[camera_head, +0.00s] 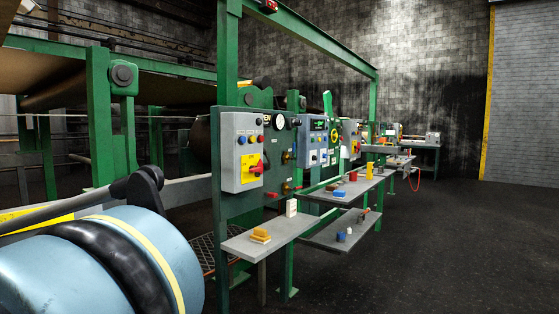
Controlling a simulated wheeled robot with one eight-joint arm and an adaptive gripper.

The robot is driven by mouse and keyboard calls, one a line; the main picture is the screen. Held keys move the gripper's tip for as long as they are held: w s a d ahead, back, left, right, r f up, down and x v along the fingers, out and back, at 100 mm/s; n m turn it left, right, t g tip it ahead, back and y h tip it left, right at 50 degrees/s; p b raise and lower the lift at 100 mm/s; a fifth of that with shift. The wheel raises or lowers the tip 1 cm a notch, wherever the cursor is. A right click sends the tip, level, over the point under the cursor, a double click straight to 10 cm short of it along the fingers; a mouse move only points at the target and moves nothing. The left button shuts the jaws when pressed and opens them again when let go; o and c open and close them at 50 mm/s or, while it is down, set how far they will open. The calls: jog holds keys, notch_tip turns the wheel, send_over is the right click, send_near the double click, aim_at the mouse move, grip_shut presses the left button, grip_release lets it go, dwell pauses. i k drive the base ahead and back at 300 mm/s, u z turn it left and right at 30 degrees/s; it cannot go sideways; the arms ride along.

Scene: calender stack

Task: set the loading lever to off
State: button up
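No readable label marks the loading lever, so I cannot tell for sure which control it is. A green upright handle (328,103) stands above the middle of the control panels, near a yellow and black round part (334,137). A red handle (257,167) sits on a yellow plate on the nearest grey control box (232,152). The settings are too small to read.
A near grey shelf (250,248) holds yellow-orange blocks (261,236) and a white block (291,207). More shelves with small objects line the machine. A green frame post (226,70) rises beside the near box. The dark floor (440,250) to the right is clear.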

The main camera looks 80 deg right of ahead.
aim_at(267, 158)
jog(key=z, duration=0.05)
jog(key=k, duration=1.35)
jog(key=z, duration=2.2)
jog(key=i, duration=1)
jog(key=u, duration=0.05)
